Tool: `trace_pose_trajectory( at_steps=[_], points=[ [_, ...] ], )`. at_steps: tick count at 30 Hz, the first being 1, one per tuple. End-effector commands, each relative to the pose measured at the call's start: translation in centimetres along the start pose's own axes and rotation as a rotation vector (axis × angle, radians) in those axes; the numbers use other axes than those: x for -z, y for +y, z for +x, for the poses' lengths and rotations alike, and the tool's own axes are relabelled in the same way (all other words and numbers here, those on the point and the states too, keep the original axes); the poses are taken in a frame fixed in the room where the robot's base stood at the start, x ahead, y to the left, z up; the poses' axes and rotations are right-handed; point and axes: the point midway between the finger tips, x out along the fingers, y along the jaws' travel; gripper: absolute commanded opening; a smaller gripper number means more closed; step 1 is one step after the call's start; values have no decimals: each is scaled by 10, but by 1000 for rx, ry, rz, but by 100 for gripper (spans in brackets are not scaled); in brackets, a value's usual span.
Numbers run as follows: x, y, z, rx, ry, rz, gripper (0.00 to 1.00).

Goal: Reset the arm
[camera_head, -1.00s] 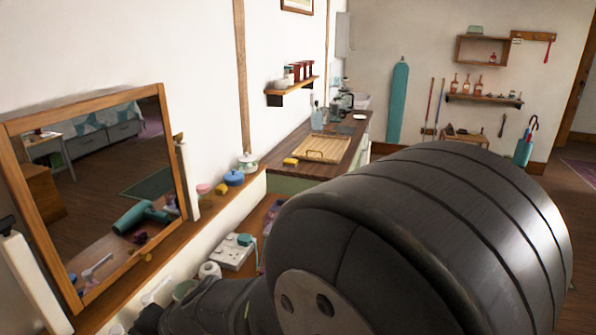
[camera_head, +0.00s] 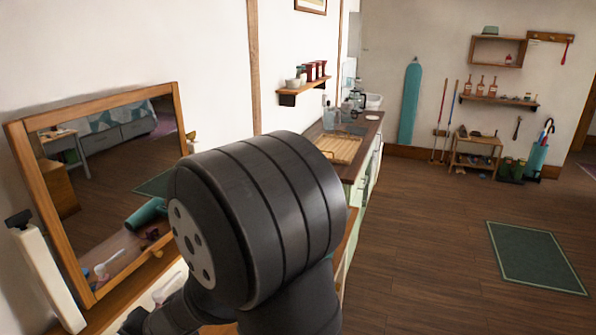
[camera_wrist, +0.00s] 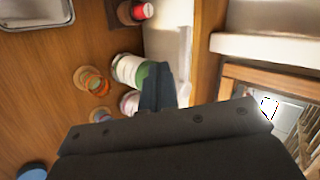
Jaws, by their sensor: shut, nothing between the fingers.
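My arm fills the lower middle of the head view as a large dark rounded joint. It hides much of the wooden ledge below the mirror. My gripper (camera_wrist: 157,88) shows in the wrist view as dark fingers closed together, with nothing between them. Behind the fingers is a wooden surface (camera_wrist: 45,105) with several small jars and cans. A white and green can (camera_wrist: 130,69) is just left of the fingertips in the picture. I cannot tell how far apart they are.
A wood-framed mirror (camera_head: 178,125) stands at left on the ledge. A counter with a wooden board (camera_head: 338,148) is behind my arm. A wall shelf (camera_head: 300,90) holds red canisters. Open floor with a green mat (camera_head: 535,258) lies at right.

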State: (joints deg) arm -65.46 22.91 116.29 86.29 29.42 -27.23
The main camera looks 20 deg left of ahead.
Motion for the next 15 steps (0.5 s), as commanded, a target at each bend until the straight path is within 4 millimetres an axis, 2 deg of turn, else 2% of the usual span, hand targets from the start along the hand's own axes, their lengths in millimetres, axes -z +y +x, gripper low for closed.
trace_pose_trajectory(
  at_steps=[3,7,11,15],
  points=[
    [7,-15,16,1,-1,-1,0],
    [-4,-25,27,0,-3,-3,0],
    [9,-11,10,1,5,4,0],
    [8,7,-9,0,4,4,0]
  ],
)
